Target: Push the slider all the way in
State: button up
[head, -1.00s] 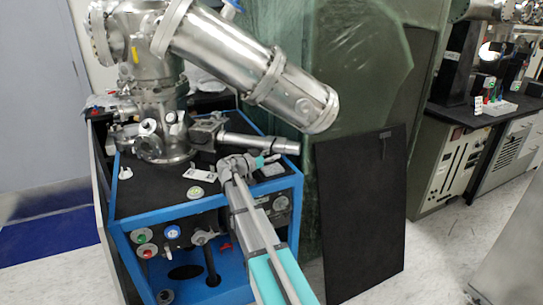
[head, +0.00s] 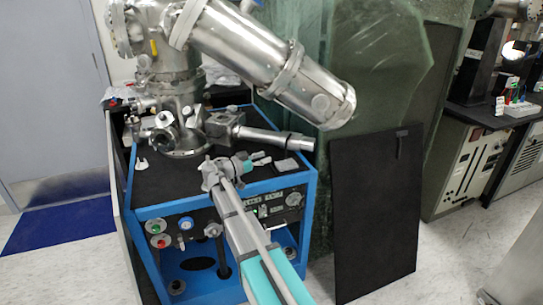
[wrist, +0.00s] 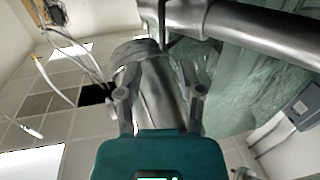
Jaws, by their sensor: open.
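The likely slider is the horizontal steel tube (head: 268,136) on the side of the vacuum chamber (head: 178,135); I cannot tell how far in it sits. My gripper (head: 262,158) is below and in front of this tube, low over the cart top, apart from it as far as I can see. In the wrist view my gripper (wrist: 156,85) has its two fingers spread, with nothing held. A steel cylinder shows between and beyond the fingers, and a dark steel tube (wrist: 255,32) crosses the upper right. Contact cannot be told.
A large slanted steel cylinder (head: 270,65) overhangs the blue-framed cart (head: 150,211). A black panel (head: 375,215) stands upright right of the cart. Green plastic sheeting (head: 385,70) hangs behind. Floor at the left is open.

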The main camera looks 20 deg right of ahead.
jog(key=shift+s+a, duration=0.1)
jog(key=shift+a, duration=0.65)
jog(key=s+a+f+n+g+y, duration=0.25)
jog(key=s+f+n+y, duration=0.6)
jog(key=s+f, duration=0.5)
jog(key=s+a+f+n+y, duration=0.5)
jog(key=s+a+n+y, duration=0.2)
jog(key=s+a+y, duration=0.2)
jog(key=s+a, duration=0.2)
jog(key=a, duration=0.1)
jog(key=shift+s+n, duration=0.25)
jog(key=shift+n, duration=0.1)
